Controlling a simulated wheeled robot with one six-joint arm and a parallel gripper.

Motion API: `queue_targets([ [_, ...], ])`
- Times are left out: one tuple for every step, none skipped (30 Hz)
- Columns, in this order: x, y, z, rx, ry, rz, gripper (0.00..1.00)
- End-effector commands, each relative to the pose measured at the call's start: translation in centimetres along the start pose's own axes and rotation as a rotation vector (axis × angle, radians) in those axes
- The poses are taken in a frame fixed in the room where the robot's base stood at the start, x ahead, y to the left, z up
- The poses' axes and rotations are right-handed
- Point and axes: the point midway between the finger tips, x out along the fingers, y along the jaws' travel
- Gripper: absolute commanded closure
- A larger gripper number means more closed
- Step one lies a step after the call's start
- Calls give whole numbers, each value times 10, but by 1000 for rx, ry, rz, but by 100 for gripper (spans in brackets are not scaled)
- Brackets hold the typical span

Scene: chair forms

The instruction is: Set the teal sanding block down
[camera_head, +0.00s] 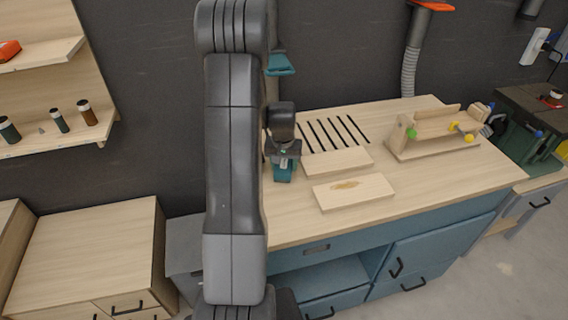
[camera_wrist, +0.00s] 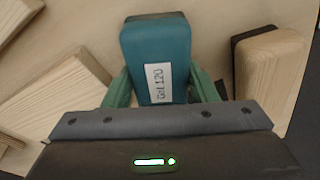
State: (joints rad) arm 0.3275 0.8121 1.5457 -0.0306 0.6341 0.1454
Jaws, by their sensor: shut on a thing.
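The teal sanding block (camera_wrist: 155,50) with a white handwritten label is between the two green fingers of my gripper (camera_wrist: 160,85) in the wrist view. My gripper is shut on it. In the head view the teal block (camera_head: 283,170) shows just below my gripper (camera_head: 285,153), over the left part of the wooden workbench top (camera_head: 400,210). I cannot tell whether the block touches the bench top.
Two pale boards, one plain (camera_head: 338,160) and one with a dark patch (camera_head: 353,192), lie right of my gripper. Dark slots (camera_head: 335,132) lie behind them. A wooden jig (camera_head: 435,140) stands further right. A wooden block with a dark base (camera_wrist: 268,62) is close beside the right finger.

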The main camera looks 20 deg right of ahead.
Motion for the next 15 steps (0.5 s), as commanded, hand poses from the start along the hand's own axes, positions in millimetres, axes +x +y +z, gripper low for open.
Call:
queue_targets([
  [2, 0, 0, 0, 0, 0, 66],
  [3, 0, 0, 0, 0, 0, 66],
  [4, 0, 1, 0, 0, 0, 66],
  [3, 0, 0, 0, 0, 0, 44],
  [3, 0, 0, 0, 0, 0, 38],
  [2, 0, 0, 0, 0, 0, 30],
  [2, 0, 0, 0, 0, 0, 26],
  [2, 0, 0, 0, 0, 0, 26],
  [2, 0, 0, 0, 0, 0, 26],
  [2, 0, 0, 0, 0, 0, 26],
  [2, 0, 0, 0, 0, 0, 26],
  [2, 0, 0, 0, 0, 0, 26],
  [2, 0, 0, 0, 0, 0, 26],
  [2, 0, 0, 0, 0, 0, 26],
  [2, 0, 0, 0, 0, 0, 26],
])
